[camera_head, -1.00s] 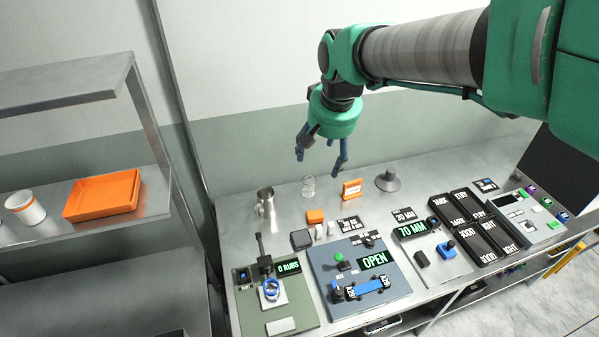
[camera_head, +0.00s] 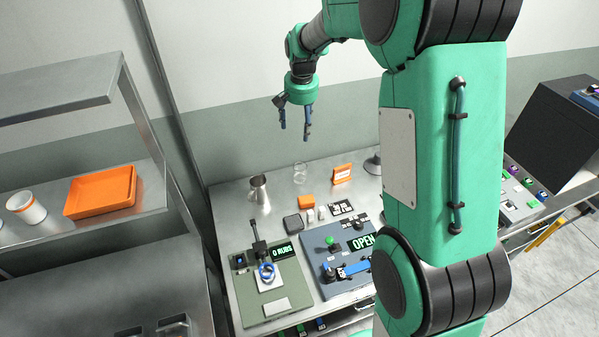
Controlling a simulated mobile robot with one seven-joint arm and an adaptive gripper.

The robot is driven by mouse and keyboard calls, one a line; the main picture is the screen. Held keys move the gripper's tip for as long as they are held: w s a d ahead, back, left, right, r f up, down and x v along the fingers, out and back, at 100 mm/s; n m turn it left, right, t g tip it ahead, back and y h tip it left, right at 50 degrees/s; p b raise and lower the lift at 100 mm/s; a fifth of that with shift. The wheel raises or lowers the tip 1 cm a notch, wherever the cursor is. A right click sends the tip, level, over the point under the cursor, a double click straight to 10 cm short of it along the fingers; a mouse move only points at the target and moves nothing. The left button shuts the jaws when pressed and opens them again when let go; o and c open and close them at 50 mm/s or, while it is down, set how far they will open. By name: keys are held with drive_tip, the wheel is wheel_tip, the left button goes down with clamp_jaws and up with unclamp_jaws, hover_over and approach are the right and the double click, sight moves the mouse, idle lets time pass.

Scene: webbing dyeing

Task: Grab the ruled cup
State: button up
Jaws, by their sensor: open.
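A small clear glass cup (camera_head: 300,173) stands upright at the back of the steel bench; it looks like the ruled cup, but any lines on it are too small to make out. My gripper (camera_head: 295,131) is open and empty, fingers pointing down. In the picture it is above the clear cup and apart from it; how far in depth I cannot tell.
A steel jug (camera_head: 259,194) stands left of the clear cup. An orange block (camera_head: 306,202) and an orange-framed sign (camera_head: 342,174) are near it. Control panels (camera_head: 264,284) fill the bench front. A shelf at left holds an orange tray (camera_head: 100,192) and a white cup (camera_head: 26,208).

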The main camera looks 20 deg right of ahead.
drive_tip(key=w+d+f+m+p, duration=0.1)
drive_tip(key=w+d+f+p, duration=0.1)
drive_tip(key=w+f, duration=0.6)
drive_tip(key=m+g+p, duration=0.1)
drive_tip(key=g+p, duration=0.1)
hover_over(300, 168)
drive_tip(key=s, duration=0.3)
wheel_tip(300, 168, down, 11)
drive_tip(key=shift+w+a+f, duration=0.15)
drive_tip(key=shift+w+a, duration=0.1)
drive_tip(key=shift+a, duration=0.1)
wheel_tip(300, 168, down, 9)
drive_tip(key=p, duration=0.1)
drive_tip(key=shift+r, duration=0.2)
drive_tip(key=shift+f, duration=0.1)
drive_tip(key=shift+s+f+p, duration=0.1)
drive_tip(key=shift+f+p, duration=0.45)
drive_tip(key=shift+f, duration=1.95)
